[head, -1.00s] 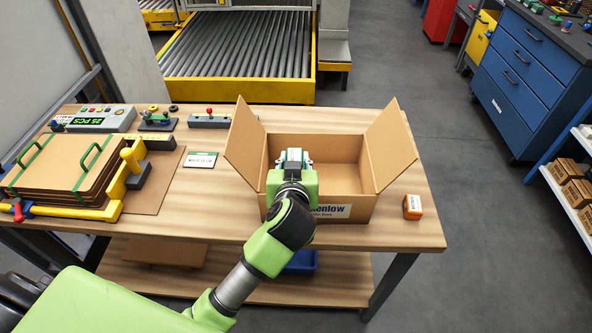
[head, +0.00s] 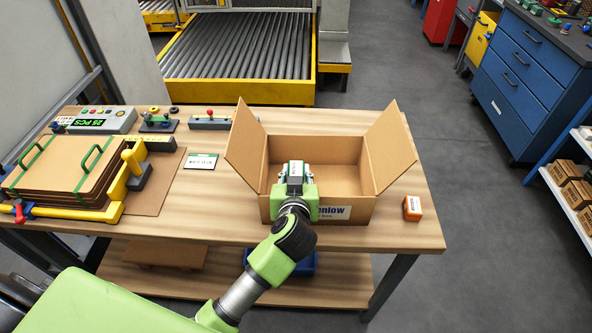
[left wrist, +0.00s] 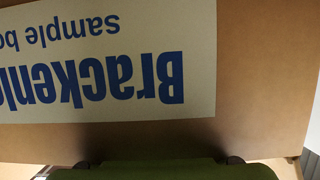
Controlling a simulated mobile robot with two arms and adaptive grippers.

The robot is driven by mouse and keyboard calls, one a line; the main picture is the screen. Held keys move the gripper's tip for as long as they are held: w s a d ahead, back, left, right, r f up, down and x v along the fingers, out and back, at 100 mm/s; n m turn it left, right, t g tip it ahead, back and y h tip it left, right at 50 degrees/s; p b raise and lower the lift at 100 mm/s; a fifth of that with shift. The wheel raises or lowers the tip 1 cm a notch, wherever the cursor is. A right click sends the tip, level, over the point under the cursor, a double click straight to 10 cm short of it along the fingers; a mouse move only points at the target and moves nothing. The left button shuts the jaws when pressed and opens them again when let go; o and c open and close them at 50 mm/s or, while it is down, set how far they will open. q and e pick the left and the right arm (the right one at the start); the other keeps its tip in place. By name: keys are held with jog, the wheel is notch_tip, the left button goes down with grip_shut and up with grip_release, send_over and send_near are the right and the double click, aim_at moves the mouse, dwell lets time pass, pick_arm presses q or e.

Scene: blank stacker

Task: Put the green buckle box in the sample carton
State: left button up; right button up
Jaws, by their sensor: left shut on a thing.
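The sample carton (head: 350,208) stands open on the table with its flaps spread. Its blue-lettered front label fills much of the left wrist view, upside down (left wrist: 110,60). My left gripper (head: 295,178) is shut on the green buckle box (head: 296,168), whose pale labelled top shows in the head view. The box and gripper overlap the front left part of the carton in that view; I cannot tell how high the box is against the rim. In the left wrist view the green box (left wrist: 180,172) shows at the bottom edge between dark fingertips. My right gripper is not in view.
A small orange box (head: 412,208) stands right of the carton. Left are a white label card (head: 202,161), a yellow-framed stack of brown sheets (head: 60,168) and a counter display (head: 95,121). Bare table lies between the card and the carton.

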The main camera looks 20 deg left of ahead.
pick_arm(q)
jog(key=o, duration=1.2)
jog(key=shift+s+f, duration=0.15)
jog(key=shift+f, duration=0.3)
jog(key=shift+r+b, duration=0.3)
jog(key=shift+b, duration=0.15)
jog(key=r+v, duration=0.1)
jog(key=v, duration=1.1)
jog(key=shift+r, duration=0.1)
